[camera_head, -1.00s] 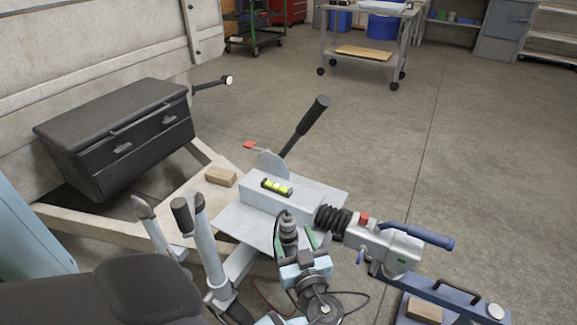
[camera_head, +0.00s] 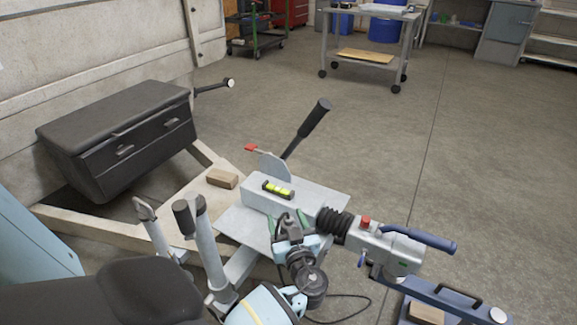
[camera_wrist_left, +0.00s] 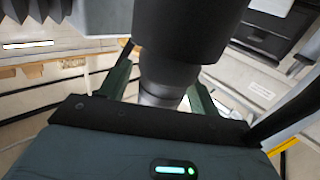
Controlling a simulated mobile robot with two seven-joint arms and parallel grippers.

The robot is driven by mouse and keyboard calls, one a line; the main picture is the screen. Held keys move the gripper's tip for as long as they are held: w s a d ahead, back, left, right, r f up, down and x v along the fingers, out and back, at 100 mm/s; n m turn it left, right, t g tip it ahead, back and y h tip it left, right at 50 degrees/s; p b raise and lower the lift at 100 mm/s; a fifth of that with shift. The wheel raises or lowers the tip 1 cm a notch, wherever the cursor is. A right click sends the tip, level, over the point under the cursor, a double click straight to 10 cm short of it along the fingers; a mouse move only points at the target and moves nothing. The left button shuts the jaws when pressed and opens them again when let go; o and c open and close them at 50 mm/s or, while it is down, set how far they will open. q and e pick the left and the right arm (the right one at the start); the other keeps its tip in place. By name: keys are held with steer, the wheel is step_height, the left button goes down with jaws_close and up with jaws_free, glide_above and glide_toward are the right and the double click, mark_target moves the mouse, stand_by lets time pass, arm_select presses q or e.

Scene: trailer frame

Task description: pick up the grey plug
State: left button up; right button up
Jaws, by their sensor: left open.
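The grey plug (camera_wrist_left: 165,75) shows large in the left wrist view as a dark cylinder with a narrower lower part. That narrower part lies between the two green fingers of my left gripper (camera_wrist_left: 160,90). The fingers are open, one on each side of the plug; whether either touches it I cannot tell. In the head view my left gripper (camera_head: 290,220) is at the front of the trailer's grey plate, left of the black bellows. There the gripper mostly hides the plug. My right gripper is not in view.
The coupling head (camera_head: 385,245) with black bellows (camera_head: 335,221) and a blue handle is just right of the gripper. A yellow spirit level (camera_head: 278,190) lies on the grey box behind. A handbrake lever (camera_head: 307,128) rises beyond. A wood block (camera_head: 222,179) lies to the left.

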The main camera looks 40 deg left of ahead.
arm_select(q)
steer(key=shift+c, duration=0.3)
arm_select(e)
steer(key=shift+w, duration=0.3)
arm_select(q)
steer(key=shift+c, duration=1.3)
jaws_close()
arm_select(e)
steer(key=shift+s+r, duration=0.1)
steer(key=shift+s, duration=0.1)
arm_select(q)
steer(key=shift+r, duration=0.15)
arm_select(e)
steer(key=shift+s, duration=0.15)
